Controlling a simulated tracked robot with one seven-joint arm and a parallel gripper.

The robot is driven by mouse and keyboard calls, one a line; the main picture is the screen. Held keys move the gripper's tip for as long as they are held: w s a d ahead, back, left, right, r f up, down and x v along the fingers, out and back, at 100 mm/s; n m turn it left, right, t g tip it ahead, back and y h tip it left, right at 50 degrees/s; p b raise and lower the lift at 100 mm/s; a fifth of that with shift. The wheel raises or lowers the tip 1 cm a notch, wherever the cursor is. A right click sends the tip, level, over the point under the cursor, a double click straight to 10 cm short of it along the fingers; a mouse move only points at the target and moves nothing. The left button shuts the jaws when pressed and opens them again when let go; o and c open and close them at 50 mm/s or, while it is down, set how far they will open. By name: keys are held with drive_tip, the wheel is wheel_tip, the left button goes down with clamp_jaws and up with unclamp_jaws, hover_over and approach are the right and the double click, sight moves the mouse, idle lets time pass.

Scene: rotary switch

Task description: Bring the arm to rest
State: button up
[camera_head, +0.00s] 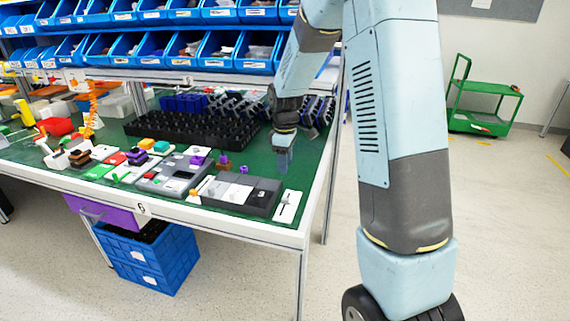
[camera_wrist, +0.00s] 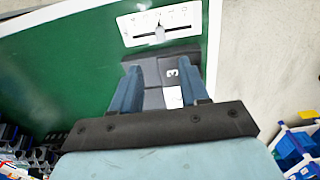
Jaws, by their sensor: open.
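My gripper (camera_head: 284,163) hangs down over the right part of the green table top in the head view. In the wrist view its two blue-grey fingers (camera_wrist: 160,92) stand apart, with no held object clearly seen between them. A white plate with a scale and a small grey knob (camera_wrist: 160,32) lies on the green surface beyond the fingertips, apart from them. The same kind of white plate (camera_head: 288,207) shows near the table's front right corner in the head view, below my gripper in the picture.
A dark grey box (camera_head: 240,194) lies beside the plate. Several small devices and a black rack (camera_head: 190,130) cover the table (camera_head: 262,233). Blue bins (camera_head: 221,48) hang behind. A blue crate (camera_head: 150,260) stands below. Floor is open at right, before a green trolley (camera_head: 483,118).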

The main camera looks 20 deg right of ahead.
drive_tip(key=s+d+r+m+t, duration=0.3)
drive_tip(key=s+r+m, duration=0.5)
drive_tip(key=s+r, duration=1.25)
drive_tip(key=s+m+t, duration=0.2)
drive_tip(key=s+m, duration=0.1)
drive_tip(key=s, duration=0.7)
drive_tip(key=shift+r+m+t, duration=0.3)
drive_tip(key=shift+r+m, duration=0.1)
